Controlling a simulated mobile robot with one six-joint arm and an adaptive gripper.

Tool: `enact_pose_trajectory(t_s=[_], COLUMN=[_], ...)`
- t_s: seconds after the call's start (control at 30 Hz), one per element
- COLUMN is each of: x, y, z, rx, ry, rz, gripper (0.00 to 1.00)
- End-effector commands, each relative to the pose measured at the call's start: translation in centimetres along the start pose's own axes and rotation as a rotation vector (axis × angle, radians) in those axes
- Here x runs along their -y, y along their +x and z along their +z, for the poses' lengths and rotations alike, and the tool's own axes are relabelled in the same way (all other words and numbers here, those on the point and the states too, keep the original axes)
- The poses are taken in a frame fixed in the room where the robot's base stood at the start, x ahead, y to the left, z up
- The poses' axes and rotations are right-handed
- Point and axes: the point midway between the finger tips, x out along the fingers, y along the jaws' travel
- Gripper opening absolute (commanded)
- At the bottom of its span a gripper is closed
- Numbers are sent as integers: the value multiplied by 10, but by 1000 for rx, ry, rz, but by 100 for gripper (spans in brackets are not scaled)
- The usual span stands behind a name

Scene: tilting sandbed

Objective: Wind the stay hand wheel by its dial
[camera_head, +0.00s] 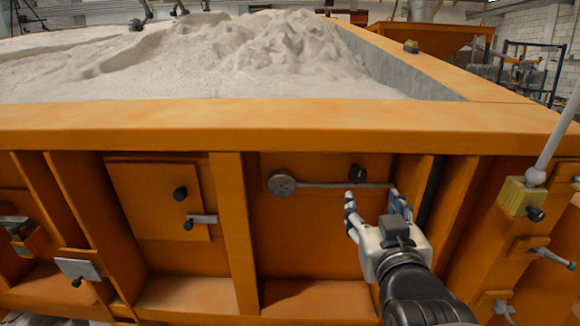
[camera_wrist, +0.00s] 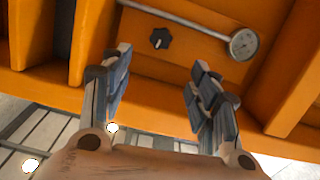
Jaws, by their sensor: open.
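A round grey dial (camera_head: 282,184) with a long thin stem is on the orange side panel of the sandbed. It also shows in the wrist view (camera_wrist: 243,44), at the right. A small black lobed knob (camera_head: 357,172) sits just above the stem, right of the dial; it also shows in the wrist view (camera_wrist: 160,38). It is the only wheel-like part beside the dial. My gripper (camera_head: 372,195) is open and empty, its fingertips just below the knob in the head view. In the wrist view the knob appears beyond the gap between my fingers (camera_wrist: 160,58), apparently untouched.
Upright orange ribs (camera_head: 235,235) flank the panel, and a broad rim (camera_head: 280,125) overhangs it below the sand (camera_head: 240,55). A hatch (camera_head: 160,200) with black knobs and a latch is left. A pale rod in a yellow block (camera_head: 523,197) stands right.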

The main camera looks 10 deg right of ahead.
Motion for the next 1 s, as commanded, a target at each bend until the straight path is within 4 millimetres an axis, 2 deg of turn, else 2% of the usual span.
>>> enact_pose_trajectory(t_s=[0.1, 0.47, 0.8, 1.0], x=[0, 0, 0, 0], y=[17, 54, 110, 131], z=[-3, -4, 1, 1], rx=[6, 6, 0, 1], ry=[0, 0, 0, 0], rz=[-1, -1, -1, -1], gripper=[55, 55, 55, 55])
